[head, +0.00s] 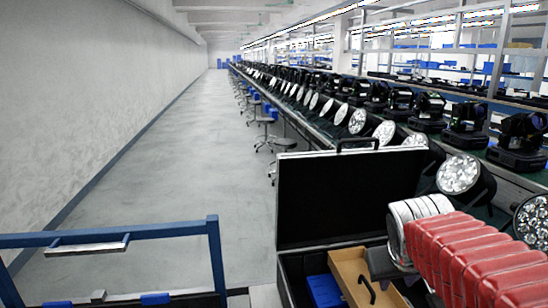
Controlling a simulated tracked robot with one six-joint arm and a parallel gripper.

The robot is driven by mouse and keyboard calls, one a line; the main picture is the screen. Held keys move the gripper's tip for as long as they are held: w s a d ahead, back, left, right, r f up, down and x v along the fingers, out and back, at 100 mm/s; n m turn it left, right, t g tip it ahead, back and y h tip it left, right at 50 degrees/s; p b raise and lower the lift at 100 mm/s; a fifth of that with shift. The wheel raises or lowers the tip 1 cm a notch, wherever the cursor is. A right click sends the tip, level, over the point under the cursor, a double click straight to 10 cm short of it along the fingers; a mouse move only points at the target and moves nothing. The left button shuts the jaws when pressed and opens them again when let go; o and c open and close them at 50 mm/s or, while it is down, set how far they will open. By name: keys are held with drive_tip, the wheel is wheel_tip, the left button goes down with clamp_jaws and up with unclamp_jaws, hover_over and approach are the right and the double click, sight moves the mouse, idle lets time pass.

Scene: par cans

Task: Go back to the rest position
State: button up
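My arm, with red ribbed and silver ribbed segments, comes in from the lower right. A dark grey block at its end, which looks like my gripper (387,265), is over the right part of an open black case (330,195). The fingers cannot be made out, so I cannot tell whether they are open or shut, or whether they hold anything. The par cans (459,174) stand in a long row on the bench to the right, with round clear lens faces. Another par can (535,220) is partly cut off at the right edge.
The case's lid stands upright; inside are a tan tray (350,268) and a blue item (325,291). A blue metal frame (215,260) stands at lower left. Stools (264,122) line the bench. The grey floor aisle (160,165) is clear.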

drive_tip(key=s+a+f+y, duration=0.2)
drive_tip(key=s+a+f, duration=0.2)
drive_tip(key=s+a, duration=0.5)
drive_tip(key=s, duration=0.5)
drive_tip(key=shift+a+y, duration=0.3)
drive_tip(key=shift+y, duration=0.1)
idle(1.3)
